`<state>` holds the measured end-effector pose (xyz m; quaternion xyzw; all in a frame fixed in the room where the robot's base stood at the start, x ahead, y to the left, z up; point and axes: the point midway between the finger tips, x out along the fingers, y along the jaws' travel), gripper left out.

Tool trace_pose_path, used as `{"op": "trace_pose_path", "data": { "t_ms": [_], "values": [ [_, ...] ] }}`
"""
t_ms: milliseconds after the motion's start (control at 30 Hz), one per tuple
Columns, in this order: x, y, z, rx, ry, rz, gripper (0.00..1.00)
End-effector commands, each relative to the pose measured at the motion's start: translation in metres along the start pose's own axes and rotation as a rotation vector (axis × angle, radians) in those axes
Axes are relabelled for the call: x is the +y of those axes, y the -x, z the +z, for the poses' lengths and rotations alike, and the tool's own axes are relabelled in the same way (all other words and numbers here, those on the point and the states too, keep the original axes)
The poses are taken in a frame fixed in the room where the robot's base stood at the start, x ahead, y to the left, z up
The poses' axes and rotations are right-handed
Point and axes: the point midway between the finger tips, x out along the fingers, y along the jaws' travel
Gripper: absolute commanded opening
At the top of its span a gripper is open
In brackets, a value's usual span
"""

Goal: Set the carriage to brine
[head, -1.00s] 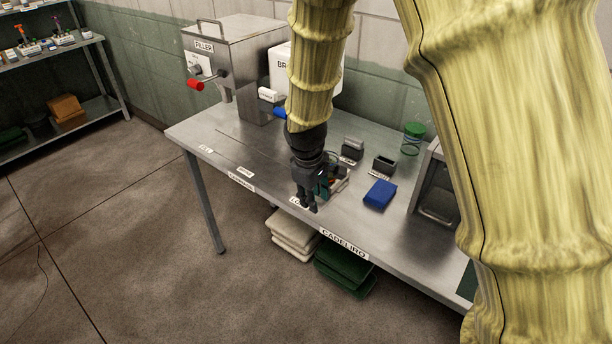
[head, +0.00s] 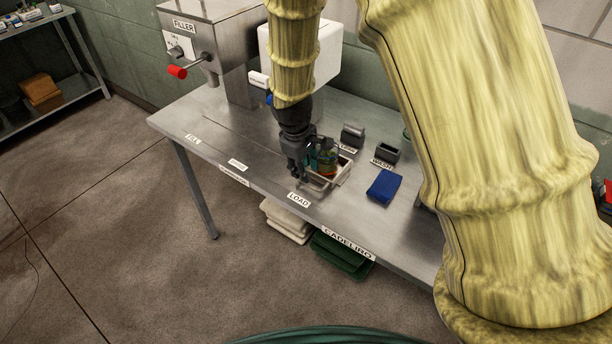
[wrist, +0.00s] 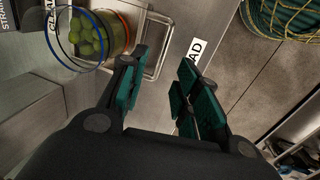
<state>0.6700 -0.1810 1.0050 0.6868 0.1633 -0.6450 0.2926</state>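The carriage (head: 341,179) is a pale, shallow tray at the LOAD label (head: 298,200) on the steel table. A glass jar (head: 327,160) stands in it, partly hidden by my gripper. In the wrist view the jar (wrist: 92,40) holds green olives, and a metal loop (wrist: 158,48) of the carriage shows beside it. My gripper (head: 298,175) points down at the carriage's left front side. In the wrist view its fingers (wrist: 163,88) are spread with nothing between them. The FILL label (head: 193,139) is at the track's left end; a middle label (head: 237,164) is too small to read.
The filler (head: 215,50) with a red-knobbed lever (head: 177,72) stands at the back left. A white container (head: 318,50) is behind my arm. A blue cloth (head: 383,186) and small dark holders (head: 386,152) lie right of the carriage. The table left of the carriage is clear.

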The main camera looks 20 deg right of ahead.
Motion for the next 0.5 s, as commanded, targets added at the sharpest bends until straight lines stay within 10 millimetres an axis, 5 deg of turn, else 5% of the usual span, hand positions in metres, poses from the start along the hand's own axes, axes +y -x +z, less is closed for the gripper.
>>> {"op": "trace_pose_path", "data": {
  "t_ms": [500],
  "values": [
    [-0.001,-0.049,-0.001,0.0,0.002,0.0,0.32]
  ]
}}
